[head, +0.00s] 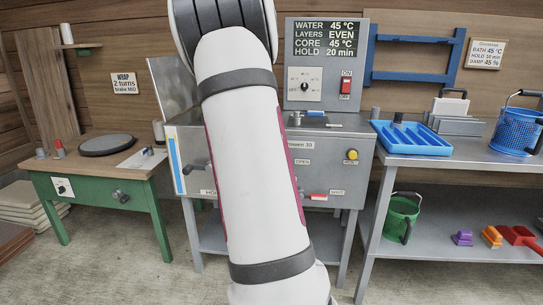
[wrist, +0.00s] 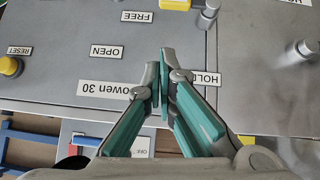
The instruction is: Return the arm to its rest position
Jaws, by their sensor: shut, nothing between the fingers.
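My arm (head: 255,170) fills the middle of the head view, a white link with dark grey bands, and it covers part of the steel machine. My gripper (wrist: 163,68) shows in the wrist view, with teal and grey fingers whose tips are together and empty. It is in front of the steel machine's panel (wrist: 115,25), which has labels FREE, OPEN, RESET and HOLD, the last partly covered by a finger. I cannot tell the gap between the fingertips and the panel. The gripper does not show in the head view.
The steel machine (head: 335,185) stands in the middle with a display (head: 325,40) behind it. A green bench (head: 100,185) is at the left. A steel table (head: 460,158) at the right holds a blue tray (head: 411,138) and blue basket (head: 516,132). A green bucket (head: 401,217) is on its shelf.

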